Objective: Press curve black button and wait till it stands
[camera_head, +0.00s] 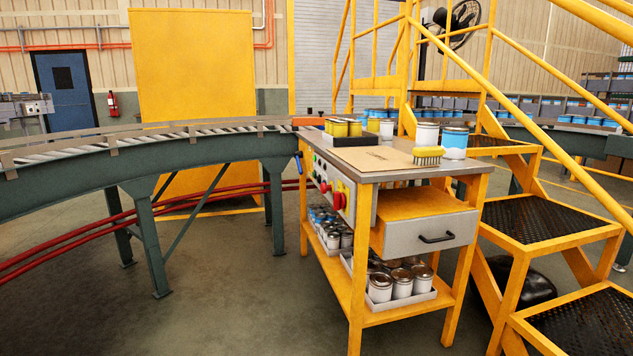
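The curved roller conveyor (70,176) runs from the left edge to the workbench (400,172), with grey rollers between its side rails. No load shows on its visible stretch. A grey control panel (345,203) is on the bench's left side, below the top. It carries red buttons (337,201) and smaller controls, seen at a steep angle. I cannot make out clearly which control is the black button. One still picture does not show whether the rollers turn. Neither of my grippers is in view.
Cans, a yellow brush (428,155) and cardboard (378,158) lie on the bench. A half-open drawer (430,237) juts out in front, above a shelf of cans. Yellow stairs (540,220) stand close on the right. The floor (225,300) left of the bench is clear.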

